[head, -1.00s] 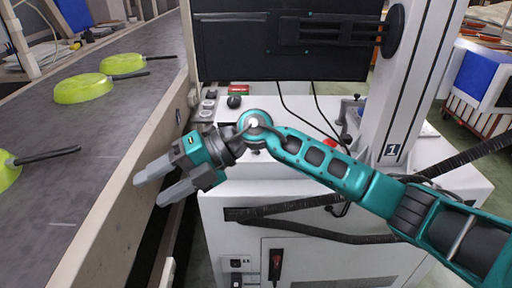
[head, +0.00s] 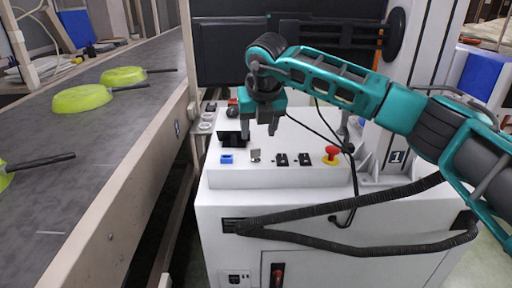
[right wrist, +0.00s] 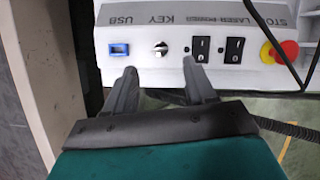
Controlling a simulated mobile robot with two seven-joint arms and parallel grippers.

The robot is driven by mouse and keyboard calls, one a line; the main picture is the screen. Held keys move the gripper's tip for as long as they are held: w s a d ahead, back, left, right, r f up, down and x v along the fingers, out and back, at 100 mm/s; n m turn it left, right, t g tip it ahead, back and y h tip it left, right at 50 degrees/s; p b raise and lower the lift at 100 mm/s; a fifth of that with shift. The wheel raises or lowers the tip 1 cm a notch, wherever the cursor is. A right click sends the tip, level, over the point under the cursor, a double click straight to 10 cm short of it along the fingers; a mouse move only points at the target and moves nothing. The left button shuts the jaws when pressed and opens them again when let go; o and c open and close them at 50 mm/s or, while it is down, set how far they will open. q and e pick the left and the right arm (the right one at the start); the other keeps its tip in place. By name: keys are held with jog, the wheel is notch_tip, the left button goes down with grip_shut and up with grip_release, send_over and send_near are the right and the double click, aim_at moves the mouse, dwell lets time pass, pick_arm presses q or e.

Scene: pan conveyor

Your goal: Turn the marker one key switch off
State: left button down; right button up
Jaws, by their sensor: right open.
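The key switch (head: 256,155) is a small silver knob on the white top of the marker's control box, between the blue USB port (head: 227,159) and the black switches (head: 293,160). In the right wrist view the key switch (right wrist: 161,48) sits under the printed word KEY, just beyond the gap between the fingers. My right gripper (head: 259,132) points down above and behind the panel, open and empty. In the right wrist view its two fingers (right wrist: 159,72) are spread apart and do not touch the knob. My left gripper is not in view.
A red and yellow stop button (head: 331,155) stands right of the switches. Black cables hang near it and a white column (head: 395,110) rises at the right. The conveyor (head: 100,160) with green pans (head: 83,98) runs along the left. A dark monitor stands behind.

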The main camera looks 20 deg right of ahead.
aim_at(256, 149)
jog(key=x, duration=0.7)
jog(key=shift+b, duration=0.3)
grip_shut()
